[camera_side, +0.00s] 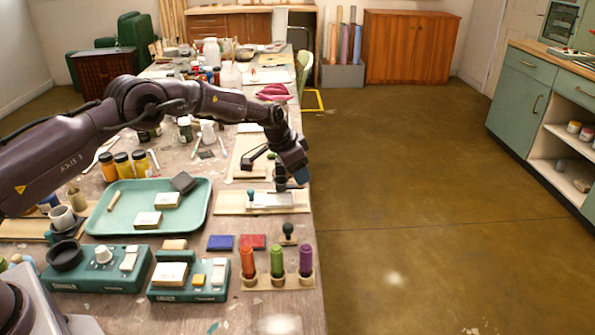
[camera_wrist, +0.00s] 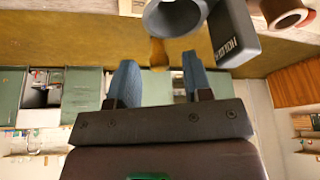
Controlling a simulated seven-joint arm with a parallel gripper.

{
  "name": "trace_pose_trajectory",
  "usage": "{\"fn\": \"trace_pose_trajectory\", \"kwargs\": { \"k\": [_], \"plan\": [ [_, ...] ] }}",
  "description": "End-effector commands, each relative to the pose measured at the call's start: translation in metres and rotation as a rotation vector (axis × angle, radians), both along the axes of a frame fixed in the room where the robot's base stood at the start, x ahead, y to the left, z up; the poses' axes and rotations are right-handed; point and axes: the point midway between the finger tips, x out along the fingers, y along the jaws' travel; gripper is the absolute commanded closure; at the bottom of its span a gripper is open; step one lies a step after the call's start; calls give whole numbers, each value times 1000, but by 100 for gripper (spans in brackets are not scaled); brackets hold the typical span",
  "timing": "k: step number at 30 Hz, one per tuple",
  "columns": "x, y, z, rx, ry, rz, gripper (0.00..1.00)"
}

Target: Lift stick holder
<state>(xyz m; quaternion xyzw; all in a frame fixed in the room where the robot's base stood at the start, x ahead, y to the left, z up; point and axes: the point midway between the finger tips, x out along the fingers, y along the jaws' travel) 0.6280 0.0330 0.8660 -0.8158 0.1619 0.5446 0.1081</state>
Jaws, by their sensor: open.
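The likely stick holder is a pale wooden base (camera_side: 262,285) at the table's front right in the side view. In the wrist view my gripper (camera_wrist: 156,82) shows two blue fingers apart. A small tan thing (camera_wrist: 159,55) appears between and beyond them; I cannot tell what it is.
A dark-knobbed stamp (camera_side: 288,232) stands just behind the holder. A green device (camera_side: 188,281) is to the left, with a green tray (camera_side: 112,225) behind. Open floor lies right of the table.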

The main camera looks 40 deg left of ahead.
Motion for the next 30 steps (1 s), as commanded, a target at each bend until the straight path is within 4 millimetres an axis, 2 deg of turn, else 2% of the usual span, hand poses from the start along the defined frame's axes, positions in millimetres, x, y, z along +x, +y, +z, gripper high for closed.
{"fn": "trace_pose_trajectory", "kwargs": {
  "k": [9,11,15,16,20,24,30],
  "plan": [
    [1,-1,-2,0,1,0,54],
    [1,-1,-2,0,1,0,66],
    [1,-1,-2,0,1,0,98],
    [1,0,-2,1,1,-1,100],
    [1,-1,-1,0,0,-1,100],
    [1,-1,10,0,-1,-2,100],
    [1,-1,12,0,0,-2,100]
  ]
}}
